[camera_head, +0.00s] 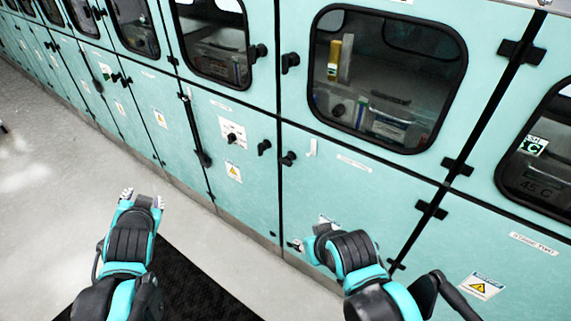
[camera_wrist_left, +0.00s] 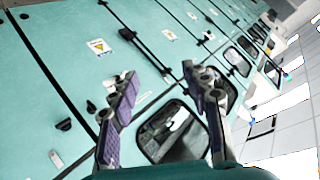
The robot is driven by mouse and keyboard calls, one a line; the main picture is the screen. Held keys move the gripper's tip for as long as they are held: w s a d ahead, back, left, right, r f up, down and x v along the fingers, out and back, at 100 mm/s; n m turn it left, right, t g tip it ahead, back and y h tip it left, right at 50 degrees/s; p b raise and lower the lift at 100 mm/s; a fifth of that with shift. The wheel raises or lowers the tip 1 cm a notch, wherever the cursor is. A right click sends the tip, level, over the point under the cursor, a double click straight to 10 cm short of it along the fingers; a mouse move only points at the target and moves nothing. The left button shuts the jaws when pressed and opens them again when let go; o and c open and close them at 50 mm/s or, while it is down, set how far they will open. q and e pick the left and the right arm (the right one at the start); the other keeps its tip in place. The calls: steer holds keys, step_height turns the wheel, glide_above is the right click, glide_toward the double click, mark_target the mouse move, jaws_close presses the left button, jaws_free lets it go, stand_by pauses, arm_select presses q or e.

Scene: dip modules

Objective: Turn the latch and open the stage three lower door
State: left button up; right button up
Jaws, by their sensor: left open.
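The lower door (camera_head: 340,190) at centre right is teal and shut, with a small label that is hard to read. A black latch (camera_head: 289,158) sits at its upper left corner. The adjoining lower door to its left has another black latch (camera_head: 264,147). My left gripper (camera_head: 142,198) is open and empty over the floor, apart from the doors. Its two spread fingers (camera_wrist_left: 160,78) show in the left wrist view, with two dark latches beyond them to the left. My right gripper (camera_head: 297,245) is low in front of the centre-right door; its fingers are mostly hidden.
Upper doors with dark windows (camera_head: 388,75) run along the cabinet row, with black latches and hinges (camera_head: 458,168) standing out. A dark mat (camera_head: 205,290) lies on the pale floor (camera_head: 60,190). The floor at left is clear.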

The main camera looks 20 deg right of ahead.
mark_target(283, 164)
arm_select(q)
steer(key=w+d+r+m+t+h+b, duration=0.2)
steer(key=w+d+m+t+h, duration=0.4)
steer(key=w+d+m, duration=1)
steer(key=d+f+m+g+h, duration=0.2)
steer(key=d+f+m+h, duration=0.1)
steer(key=d+f+m, duration=0.2)
steer(key=d+f+m+g+h, duration=0.2)
steer(key=d+f+m, duration=0.3)
steer(key=d+f, duration=0.3)
steer(key=d+f+m+g+h+b, duration=0.1)
steer(key=d+f+m+g+h, duration=0.2)
steer(key=d+f+m+h, duration=0.2)
steer(key=shift+w+d+f+m, duration=0.15)
steer(key=shift+d+f+m, duration=0.05)
steer(key=shift+d+f, duration=0.4)
steer(key=shift+w+d+f+m, duration=0.1)
steer(key=shift+d+f+m, duration=0.1)
steer(key=shift+d+f, duration=0.4)
steer(key=b+x, duration=0.1)
steer(key=x, duration=0.5)
steer(key=shift+d+b, duration=0.1)
steer(key=shift+b, duration=0.3)
steer(key=shift+w+d+r, duration=0.15)
steer(key=shift+w+d, duration=0.3)
